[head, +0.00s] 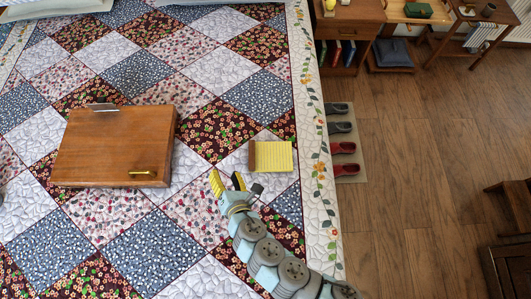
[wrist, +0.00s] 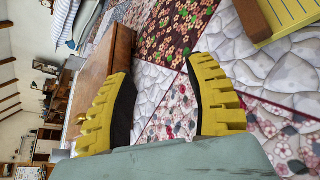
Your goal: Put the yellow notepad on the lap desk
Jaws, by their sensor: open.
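The yellow notepad (head: 274,156), ruled and with a brown binding on its left side, lies flat on the quilted bed near its right edge. It also shows in the wrist view at the top right (wrist: 285,15). The lap desk (head: 112,150) is a brown wooden slab on the quilt to the left, with a metal clip at its far edge and a brass piece near its front right corner. My gripper (head: 227,184) is open and empty, with yellow ribbed fingers (wrist: 160,105). It is just left of and nearer than the notepad, between it and the lap desk, apart from both.
The patchwork quilt (head: 140,75) is flat, with free room around the lap desk. Pillows lie at the far edge. Beyond the bed's right border are shoes on a mat (head: 347,160), a wooden bedside cabinet (head: 347,30) and a wooden floor (head: 420,130).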

